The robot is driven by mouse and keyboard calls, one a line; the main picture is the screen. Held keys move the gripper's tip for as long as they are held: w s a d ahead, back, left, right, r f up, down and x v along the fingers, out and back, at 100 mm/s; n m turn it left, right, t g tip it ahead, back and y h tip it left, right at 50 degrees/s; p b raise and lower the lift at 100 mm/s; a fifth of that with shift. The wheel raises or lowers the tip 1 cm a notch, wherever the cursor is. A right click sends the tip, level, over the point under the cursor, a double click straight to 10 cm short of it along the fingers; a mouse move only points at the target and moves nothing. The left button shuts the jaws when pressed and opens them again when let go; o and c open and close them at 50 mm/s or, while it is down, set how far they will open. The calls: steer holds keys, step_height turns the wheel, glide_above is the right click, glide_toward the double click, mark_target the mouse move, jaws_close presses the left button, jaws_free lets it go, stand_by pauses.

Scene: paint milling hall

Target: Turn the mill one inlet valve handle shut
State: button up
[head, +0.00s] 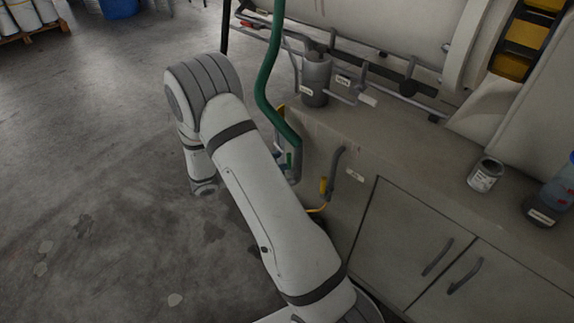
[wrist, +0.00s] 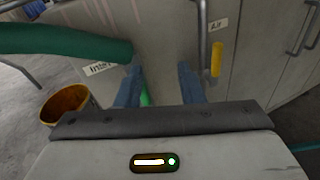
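In the wrist view my gripper (wrist: 160,78) has two blue fingers set well apart, with a gap between them. A green handle (wrist: 146,94) shows low in that gap, close by the left finger; whether they touch is unclear. A label beginning "INLET" (wrist: 98,68) is on the cabinet side, left of the fingers. In the head view a small green handle (head: 290,160) shows below the hose bend, with a bit of my blue gripper (head: 280,152) beside it. My arm hides most of the gripper there.
A thick green hose (head: 266,90) comes down beside the fingers. A yellow handle (wrist: 217,60) on a grey pipe, labelled "AIR" (wrist: 217,24), is right of the gripper. An orange bucket (wrist: 66,101) stands at left. Floor at left is open.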

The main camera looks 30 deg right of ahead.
mark_target(289, 170)
step_height(289, 170, down, 5)
steer(key=w+a+n+t+h, duration=0.1)
steer(key=w+n+t, duration=0.1)
steer(key=w+n, duration=0.1)
steer(key=shift+t, duration=0.3)
steer(key=d, duration=0.5)
steer(key=w+d+b, duration=0.1)
steer(key=d, duration=0.1)
steer(key=shift+d+r, duration=0.15)
steer(key=shift+d, duration=0.1)
jaws_close()
